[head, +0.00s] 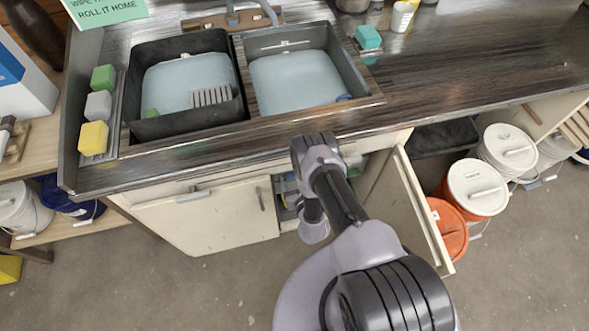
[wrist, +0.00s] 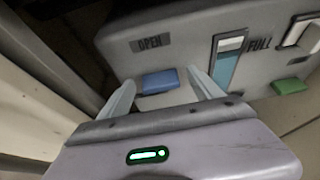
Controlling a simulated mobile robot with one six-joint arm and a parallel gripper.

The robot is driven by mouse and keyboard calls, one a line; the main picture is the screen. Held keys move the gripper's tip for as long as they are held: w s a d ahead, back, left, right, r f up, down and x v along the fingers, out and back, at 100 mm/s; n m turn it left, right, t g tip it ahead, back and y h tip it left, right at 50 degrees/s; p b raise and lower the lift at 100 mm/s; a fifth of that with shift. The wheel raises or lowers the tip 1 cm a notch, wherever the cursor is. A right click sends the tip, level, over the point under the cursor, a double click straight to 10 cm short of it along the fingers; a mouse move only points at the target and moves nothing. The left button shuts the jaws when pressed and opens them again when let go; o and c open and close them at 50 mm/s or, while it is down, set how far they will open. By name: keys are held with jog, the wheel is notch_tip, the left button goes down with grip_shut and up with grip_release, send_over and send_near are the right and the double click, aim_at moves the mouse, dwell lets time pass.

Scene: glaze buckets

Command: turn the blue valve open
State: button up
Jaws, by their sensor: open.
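The blue valve (wrist: 160,81) shows in the wrist view as a small blue block lying level on a grey panel (wrist: 190,35). An "OPEN" label (wrist: 150,43) is on the panel just above it. My gripper (wrist: 160,77) is open, with its two pale fingers apart and the blue valve seen between their tips. I cannot tell whether the fingers touch it. In the head view my arm reaches down to the open cabinet under the sinks, and the valve and gripper tips cannot be made out there.
A gauge window (wrist: 226,62) marked "FULL" and a green block (wrist: 290,86) are right of the valve. The cabinet's open door (head: 415,205) stands right of my arm; a closed door (head: 205,220) is left. Lidded buckets (head: 476,187) stand beyond the open door. Two sinks (head: 240,95) hold water.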

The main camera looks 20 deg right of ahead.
jog(key=shift+w, duration=0.1)
jog(key=shift+c, duration=0.6)
jog(key=c, duration=1.3)
jog(key=shift+o, duration=0.2)
